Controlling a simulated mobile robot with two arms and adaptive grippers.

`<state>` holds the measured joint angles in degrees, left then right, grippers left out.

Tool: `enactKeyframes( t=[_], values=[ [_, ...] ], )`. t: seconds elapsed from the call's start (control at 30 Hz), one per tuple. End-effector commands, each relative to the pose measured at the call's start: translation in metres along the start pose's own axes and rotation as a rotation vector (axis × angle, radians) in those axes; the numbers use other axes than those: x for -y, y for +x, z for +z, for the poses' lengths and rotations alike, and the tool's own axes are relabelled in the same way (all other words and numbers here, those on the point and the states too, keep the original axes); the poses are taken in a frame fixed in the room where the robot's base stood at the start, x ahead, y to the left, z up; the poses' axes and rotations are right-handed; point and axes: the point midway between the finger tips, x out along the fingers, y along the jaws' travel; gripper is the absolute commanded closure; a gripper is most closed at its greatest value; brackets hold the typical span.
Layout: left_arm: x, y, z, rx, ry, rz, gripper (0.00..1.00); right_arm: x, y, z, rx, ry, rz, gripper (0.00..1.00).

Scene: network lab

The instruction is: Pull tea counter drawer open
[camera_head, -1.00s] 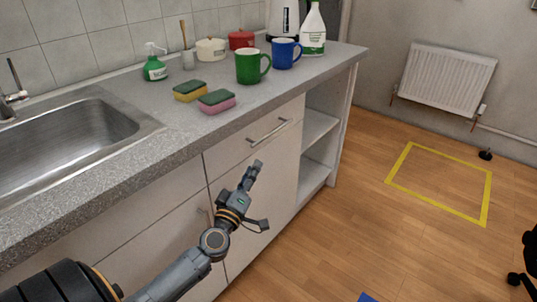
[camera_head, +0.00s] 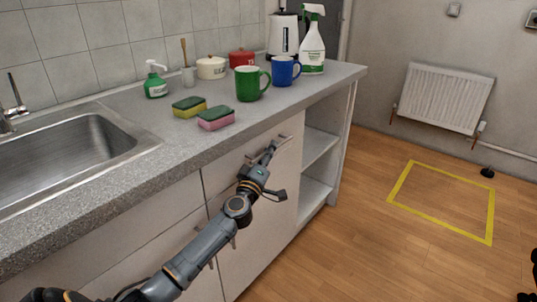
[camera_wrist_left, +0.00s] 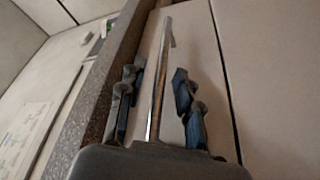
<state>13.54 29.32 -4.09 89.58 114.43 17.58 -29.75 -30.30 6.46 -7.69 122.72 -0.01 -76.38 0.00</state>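The tea counter drawer (camera_head: 222,175) is the pale top front under the grey worktop, and it looks flush with the cabinet. Its metal bar handle (camera_head: 285,138) is partly hidden behind my left gripper (camera_head: 266,158). In the left wrist view, my left gripper (camera_wrist_left: 157,98) has its two dark fingers spread, one on each side of the handle (camera_wrist_left: 160,72). There are visible gaps between the bar and both fingers.
The worktop (camera_head: 165,165) overhangs just above the gripper. On it stand a green mug (camera_head: 251,83), a blue mug (camera_head: 285,71), sponges (camera_head: 215,117) and a spray bottle (camera_head: 312,45). Open shelves (camera_head: 318,145) are right of the drawer. The wooden floor (camera_head: 355,245) in front is clear.

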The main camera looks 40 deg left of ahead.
Motion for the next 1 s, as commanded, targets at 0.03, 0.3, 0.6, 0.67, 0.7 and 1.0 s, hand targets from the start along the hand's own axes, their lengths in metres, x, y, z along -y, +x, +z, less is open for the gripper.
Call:
enactKeyframes(
  t=[0.03,0.3,0.6,0.67,0.7,1.0],
  values=[
    [0.000,0.002,0.000,0.000,0.000,0.000,0.66,0.000,-0.001,0.000,-0.001,0.000,0.000,0.60],
    [0.000,0.002,0.000,0.001,0.001,-0.001,0.66,0.000,-0.002,-0.001,-0.002,0.000,0.001,0.60],
    [0.000,0.002,0.000,0.000,0.001,-0.001,1.00,0.000,-0.002,-0.001,-0.003,0.001,0.001,0.60],
    [0.000,0.002,0.000,0.000,0.001,-0.001,1.00,0.000,-0.002,-0.001,-0.003,0.001,0.001,0.60],
    [0.000,0.002,0.000,0.000,0.001,-0.001,1.00,0.000,-0.002,-0.001,-0.003,0.001,0.001,0.60],
    [-0.009,0.008,0.015,0.002,-0.002,0.000,1.00,0.000,0.005,0.001,0.002,-0.001,0.000,0.60]
  ],
)
